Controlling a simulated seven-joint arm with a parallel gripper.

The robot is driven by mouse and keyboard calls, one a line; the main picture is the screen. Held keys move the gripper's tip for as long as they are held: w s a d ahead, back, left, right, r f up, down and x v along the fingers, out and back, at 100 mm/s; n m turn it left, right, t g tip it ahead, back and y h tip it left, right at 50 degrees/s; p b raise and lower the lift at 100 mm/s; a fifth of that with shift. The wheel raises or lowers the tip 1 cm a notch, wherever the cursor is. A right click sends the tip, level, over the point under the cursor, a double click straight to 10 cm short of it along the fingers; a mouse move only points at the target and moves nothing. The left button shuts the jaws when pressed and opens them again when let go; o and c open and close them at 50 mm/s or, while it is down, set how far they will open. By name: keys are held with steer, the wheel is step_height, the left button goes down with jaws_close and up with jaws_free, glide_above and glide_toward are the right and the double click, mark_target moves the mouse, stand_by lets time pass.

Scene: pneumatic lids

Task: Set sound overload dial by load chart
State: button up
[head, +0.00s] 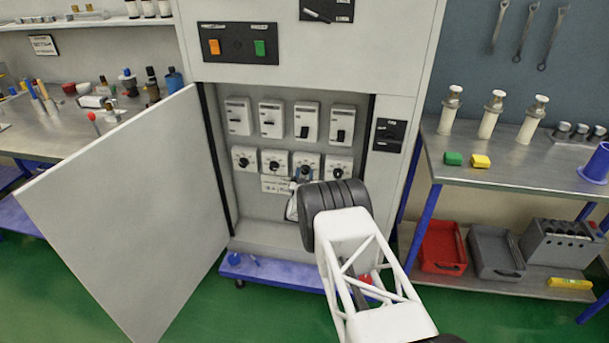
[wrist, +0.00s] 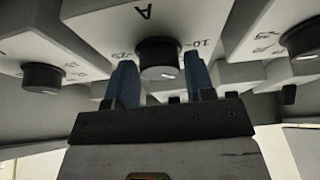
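Inside the open cabinet is a row of dials: the first (head: 244,158), second (head: 274,162), third (head: 306,166) and fourth (head: 339,168) from the left. My gripper (head: 304,174) is at the third dial, partly covering it. In the wrist view, its two blue fingers (wrist: 159,75) stand apart on either side of a black knob (wrist: 158,58) on a plate marked "A" and "10". The gripper is open; whether either finger touches the knob cannot be told. A white label (head: 274,184) sits below the dials, its print too small to read.
Several switches (head: 271,118) sit above the dials. The cabinet door (head: 130,220) stands open to the left. A panel with orange and green buttons (head: 238,43) is above. A black plate (head: 389,135) is on the right frame. Benches flank the cabinet.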

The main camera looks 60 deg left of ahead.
steer(key=c, duration=0.6)
steer(key=shift+m+t+h, duration=0.3)
steer(key=shift+m, duration=0.4)
steer(key=m+h, duration=0.1)
steer(key=m, duration=0.1)
steer(key=m+t+h, duration=0.1)
steer(key=m, duration=0.2)
steer(key=shift+a+t, duration=0.1)
steer(key=shift+t, duration=0.2)
steer(key=m+h, duration=0.1)
steer(key=m, duration=0.2)
steer(key=m+h, duration=0.2)
steer(key=m, duration=0.1)
steer(key=shift+s+t, duration=0.1)
steer(key=shift+t, duration=0.2)
steer(key=o, duration=0.9)
steer(key=shift+o, duration=0.2)
